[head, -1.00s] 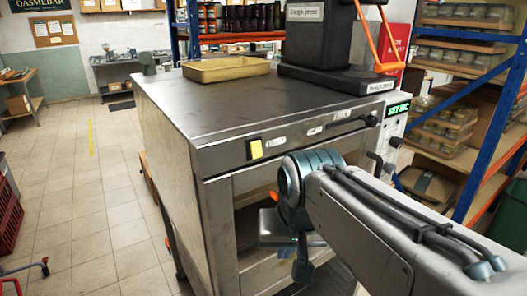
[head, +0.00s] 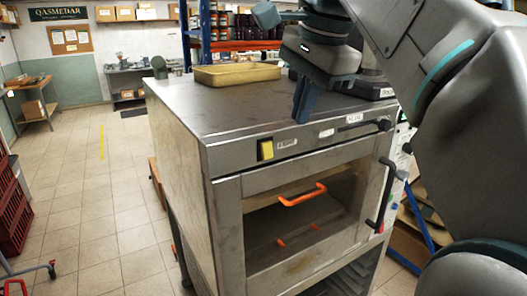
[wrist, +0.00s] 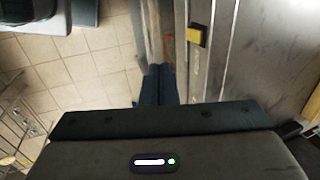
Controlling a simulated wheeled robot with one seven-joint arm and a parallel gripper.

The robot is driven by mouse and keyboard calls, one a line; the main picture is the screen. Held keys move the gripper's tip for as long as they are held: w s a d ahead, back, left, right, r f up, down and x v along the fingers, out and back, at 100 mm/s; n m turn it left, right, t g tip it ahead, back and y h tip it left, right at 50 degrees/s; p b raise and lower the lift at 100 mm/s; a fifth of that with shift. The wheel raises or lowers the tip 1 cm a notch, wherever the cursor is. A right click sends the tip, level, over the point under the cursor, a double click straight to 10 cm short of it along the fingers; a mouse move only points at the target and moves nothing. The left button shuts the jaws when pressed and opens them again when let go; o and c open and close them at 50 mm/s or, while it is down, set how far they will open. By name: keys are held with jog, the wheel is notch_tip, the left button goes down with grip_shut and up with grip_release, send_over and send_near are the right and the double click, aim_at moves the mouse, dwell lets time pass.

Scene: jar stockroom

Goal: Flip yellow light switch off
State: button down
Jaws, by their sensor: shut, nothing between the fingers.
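The yellow light switch (head: 266,149) sits on a dark plate at the left end of the steel cabinet's front strip. It also shows in the wrist view (wrist: 194,36), near the top right of centre. My gripper (head: 299,120) points down in front of the cabinet's top front edge, to the right of the switch and a little higher in the head view. Its fingers are together and hold nothing. In the wrist view the closed fingertips (wrist: 159,70) are below and left of the switch, apart from it.
A yellow tray (head: 236,75) lies on top. Red crates (head: 12,210) stand at left. The tiled floor (head: 95,200) between is clear.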

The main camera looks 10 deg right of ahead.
aim_at(267, 151)
jog(key=shift+f, duration=0.1)
jog(key=shift+w+a+f, duration=0.35)
jog(key=shift+w+f, duration=0.75)
jog(key=shift+f, duration=0.6)
jog(key=shift+w+a+f, duration=0.35)
jog(key=shift+w+f, duration=0.7)
jog(key=shift+f, duration=0.65)
jog(key=shift+w+a+f, duration=0.35)
jog(key=shift+w+f, duration=0.75)
jog(key=shift+f, duration=0.6)
